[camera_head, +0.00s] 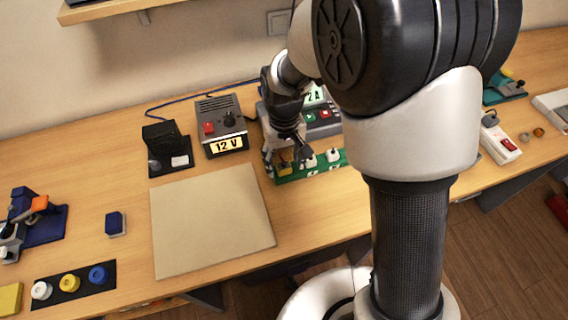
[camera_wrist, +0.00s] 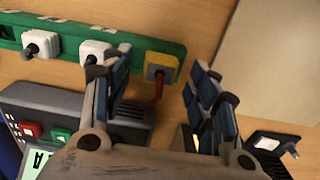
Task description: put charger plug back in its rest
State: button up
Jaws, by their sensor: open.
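A yellow plug (camera_wrist: 160,67) with a red cable sits at the end of a green strip (camera_wrist: 65,38); it also shows in the head view (camera_head: 284,169). I take it to be the charger plug, but cannot be sure. My gripper (camera_wrist: 163,78) is open, with one finger on each side of the yellow plug in the wrist view; whether they touch it I cannot tell. In the head view my gripper (camera_head: 287,155) is over the strip's left end. No rest can be told for certain; a black stand (camera_head: 168,165) with a white label is left of the power unit.
White plugs (camera_wrist: 95,50) and (camera_wrist: 41,43) sit along the strip beside the yellow one. A grey 12 V unit (camera_head: 220,125) and a 2 A unit (camera_head: 322,115) stand behind. A bare beige mat (camera_head: 210,220) lies front left.

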aim_at(285, 166)
notch_tip(285, 166, up, 10)
jog(key=shift+f, duration=0.2)
jog(key=shift+r, duration=0.1)
dwell(0.4)
